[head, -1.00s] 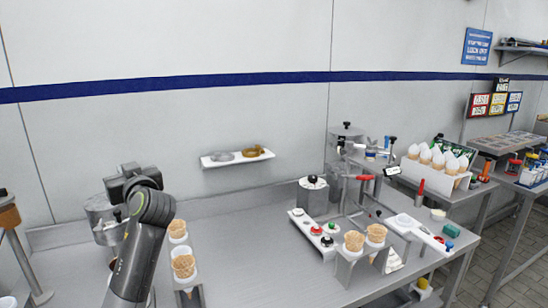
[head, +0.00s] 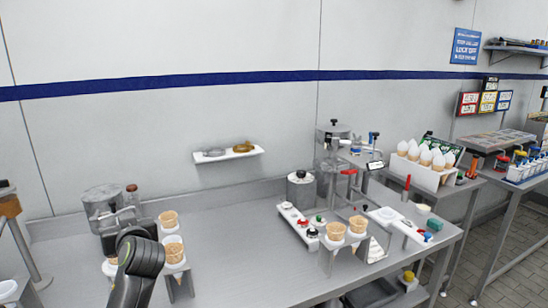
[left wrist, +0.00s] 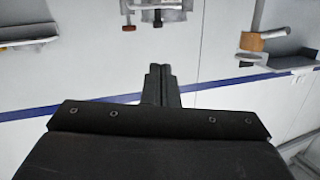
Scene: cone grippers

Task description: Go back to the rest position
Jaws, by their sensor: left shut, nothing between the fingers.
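My left arm (head: 139,262) rises from the bottom left of the head view, in front of the steel counter (head: 235,235). Its gripper cannot be made out there. In the left wrist view my left gripper (left wrist: 160,72) has its two dark fingers together, with nothing between them. It points toward the pale wall with the blue stripe (left wrist: 100,101) and touches nothing that I can see. My right arm and gripper are in neither view.
Waffle cones (head: 168,219) stand in a holder close to my left arm. More cones (head: 335,231) stand in a stand at centre right, near a white topping tray (head: 293,215). A wall shelf (head: 228,155) holds small dishes. The middle of the counter is clear.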

